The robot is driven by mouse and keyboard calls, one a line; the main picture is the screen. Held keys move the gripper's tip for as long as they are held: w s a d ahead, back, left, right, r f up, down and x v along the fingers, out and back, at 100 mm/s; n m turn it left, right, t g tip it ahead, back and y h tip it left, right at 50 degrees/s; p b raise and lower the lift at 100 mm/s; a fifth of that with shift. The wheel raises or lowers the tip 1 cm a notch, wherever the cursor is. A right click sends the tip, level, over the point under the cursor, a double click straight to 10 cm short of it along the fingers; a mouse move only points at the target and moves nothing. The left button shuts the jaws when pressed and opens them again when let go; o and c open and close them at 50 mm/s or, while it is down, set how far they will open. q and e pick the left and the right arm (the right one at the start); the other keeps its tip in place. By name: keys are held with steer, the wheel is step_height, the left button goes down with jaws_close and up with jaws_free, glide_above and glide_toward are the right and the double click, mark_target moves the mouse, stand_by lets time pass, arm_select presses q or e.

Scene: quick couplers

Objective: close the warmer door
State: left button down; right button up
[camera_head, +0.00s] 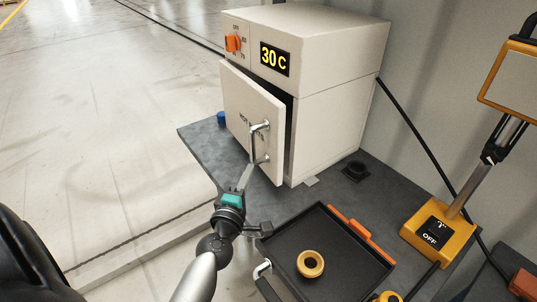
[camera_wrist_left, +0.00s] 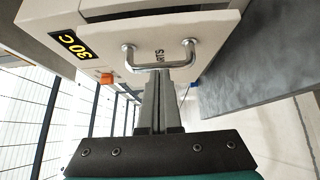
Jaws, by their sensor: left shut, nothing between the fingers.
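The warmer (camera_head: 335,90) is a cream box with a display reading 30 C and an orange knob (camera_head: 233,42). Its door (camera_head: 250,105) stands ajar, with a dark gap along its top and right edges. The door also shows in the left wrist view (camera_wrist_left: 205,28). A metal bar handle (camera_head: 254,145) is on the door front. My left gripper (camera_head: 247,174) is shut and empty, its fingertips at the lower part of the handle. In the left wrist view the fingertips reach the handle bar (camera_wrist_left: 135,68); whether they touch cannot be told. My right gripper is not in view.
A dark tray (camera_head: 345,272) with a yellow ring (camera_head: 310,264) lies in front of the warmer. An orange-based stand marked OFF (camera_head: 437,232) is at the right. A blue object (camera_head: 221,118) sits beside the door's left edge. Open floor lies left of the grey bench (camera_head: 200,140).

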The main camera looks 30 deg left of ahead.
mark_target(278, 154)
arm_select(q)
steer(key=shift+w+d, duration=0.2)
steer(key=shift+w, duration=3.95)
steer(key=w, duration=0.1)
steer(key=w+d+y, duration=0.1)
steer(key=w+n, duration=0.1)
steer(key=shift+w+d+f+g, duration=0.1)
steer(key=shift+d+g, duration=0.2)
steer(key=shift+d, duration=0.05)
steer(key=shift+a, duration=0.1)
